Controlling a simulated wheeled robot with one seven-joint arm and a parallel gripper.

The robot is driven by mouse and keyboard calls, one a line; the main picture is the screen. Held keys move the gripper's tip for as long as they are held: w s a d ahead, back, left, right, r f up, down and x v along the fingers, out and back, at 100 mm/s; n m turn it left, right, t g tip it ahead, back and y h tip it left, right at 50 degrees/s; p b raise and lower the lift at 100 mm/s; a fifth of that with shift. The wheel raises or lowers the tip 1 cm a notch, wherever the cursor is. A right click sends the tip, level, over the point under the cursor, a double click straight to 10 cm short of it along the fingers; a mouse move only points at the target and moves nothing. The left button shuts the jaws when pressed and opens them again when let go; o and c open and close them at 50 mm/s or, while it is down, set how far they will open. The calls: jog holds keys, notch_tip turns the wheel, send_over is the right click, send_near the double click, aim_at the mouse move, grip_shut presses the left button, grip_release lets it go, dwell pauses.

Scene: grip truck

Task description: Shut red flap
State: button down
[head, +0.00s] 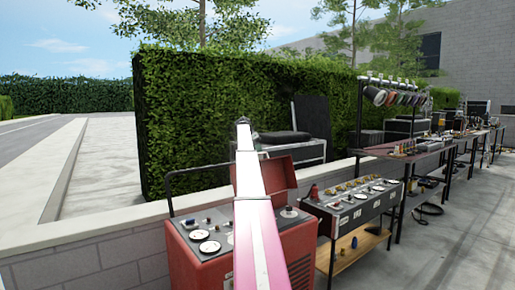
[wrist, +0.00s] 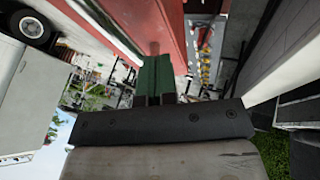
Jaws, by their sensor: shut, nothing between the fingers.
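The red flap (head: 281,175) is raised and tilted open at the back of a red cart (head: 200,262). My arm crosses in front of the flap and hides its left part. My gripper (head: 243,122) is at the far end of the arm, above the flap in the head view, and looks small there. In the wrist view the green fingers of my gripper (wrist: 155,62) are shut with nothing between them. A red surface (wrist: 172,35) lies close beside the fingertips; I cannot tell whether they touch it.
The cart's top carries dials and knobs, with a dark rail at its left. A second control-panel table (head: 350,200) stands close at the right. A low wall (head: 85,262) and a hedge (head: 190,110) lie behind. Open paving (head: 460,235) is at the right.

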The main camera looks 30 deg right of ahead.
jog(key=shift+s, duration=0.15)
jog(key=shift+s+r+t, duration=0.1)
jog(key=shift+s+t, duration=0.3)
jog(key=shift+s, duration=0.2)
jog(key=s+t, duration=0.1)
jog(key=s, duration=0.1)
jog(key=s+t, duration=0.2)
jog(key=s+r+m+t, duration=0.1)
jog(key=s+t, duration=0.1)
jog(key=s, duration=0.1)
jog(key=shift+d+y, duration=0.25)
jog(key=shift+y, duration=0.05)
jog(key=s+d+f+m+t, duration=0.1)
jog(key=s+f+t, duration=0.3)
jog(key=s, duration=0.6)
jog(key=s+f+t, duration=0.2)
jog(key=s+f, duration=0.3)
jog(key=s, duration=0.5)
jog(key=s+f+t, duration=0.2)
jog(key=s+f, duration=0.1)
jog(key=f, duration=0.7)
jog(key=s+d+f+m+t, duration=0.1)
jog(key=s+f+t, duration=0.1)
jog(key=f, duration=0.8)
jog(key=shift+s+f+t, duration=0.2)
jog(key=shift+s+t, duration=0.2)
jog(key=shift+s, duration=0.45)
jog(key=shift+d, duration=0.1)
